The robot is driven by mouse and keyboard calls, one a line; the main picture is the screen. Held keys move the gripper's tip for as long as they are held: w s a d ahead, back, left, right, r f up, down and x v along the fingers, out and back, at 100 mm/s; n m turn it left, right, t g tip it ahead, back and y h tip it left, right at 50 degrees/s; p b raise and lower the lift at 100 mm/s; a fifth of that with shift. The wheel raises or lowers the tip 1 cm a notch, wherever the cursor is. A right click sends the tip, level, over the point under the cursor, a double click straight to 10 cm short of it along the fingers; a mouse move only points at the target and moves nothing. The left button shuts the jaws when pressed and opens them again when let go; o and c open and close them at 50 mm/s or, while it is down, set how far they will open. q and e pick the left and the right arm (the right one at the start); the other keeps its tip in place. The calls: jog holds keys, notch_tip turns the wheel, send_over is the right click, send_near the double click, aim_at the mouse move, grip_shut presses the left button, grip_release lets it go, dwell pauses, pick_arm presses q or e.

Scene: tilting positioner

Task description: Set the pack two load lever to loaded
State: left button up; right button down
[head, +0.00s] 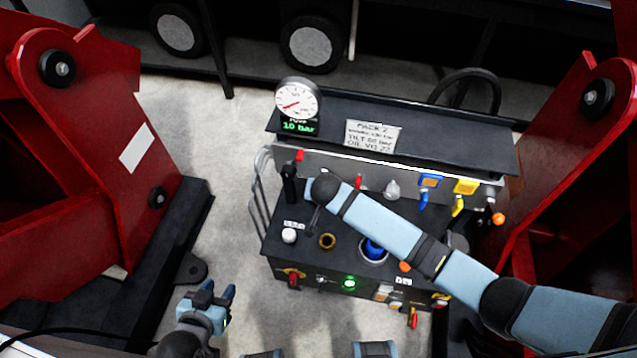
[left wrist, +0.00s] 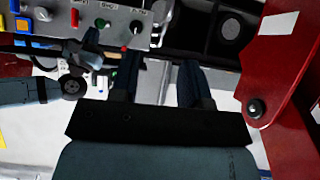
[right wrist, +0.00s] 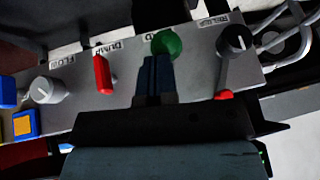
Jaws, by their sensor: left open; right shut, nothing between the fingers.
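Pack two (head: 375,135) is the dark unit with a PACK 2 label. In the right wrist view, a green ball knob (right wrist: 166,42) stands on its grey panel between a red DUMP handle (right wrist: 103,75) and a black RELIEF knob (right wrist: 233,42). In the head view my right arm hides this knob. My left gripper (head: 211,292) is open and empty, left of the pack's front.
A pressure gauge (head: 297,100) reads 10 bar. Blue (head: 429,181) and yellow (head: 466,187) valves sit right on the panel. Red frames stand at left (head: 75,150) and right (head: 570,170). Bare floor (head: 225,215) lies left of the pack.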

pick_arm(q)
jog(key=shift+w+d+f+b, duration=0.1)
jog(key=shift+d+f+b, duration=0.05)
jog(key=shift+f+b, duration=1)
jog(key=shift+d+f+b, duration=0.1)
jog(key=shift+f+b, duration=0.8)
jog(key=shift+b, duration=0.4)
pick_arm(e)
jog(key=shift+s+f+t+h, duration=0.2)
jog(key=shift+f+t, duration=0.6)
jog(key=shift+f, duration=0.6)
jog(key=shift+s+f+t+h, duration=0.2)
jog(key=shift+f+t, duration=0.6)
jog(key=shift+f, duration=0.7)
pick_arm(q)
jog(key=shift+r, duration=0.15)
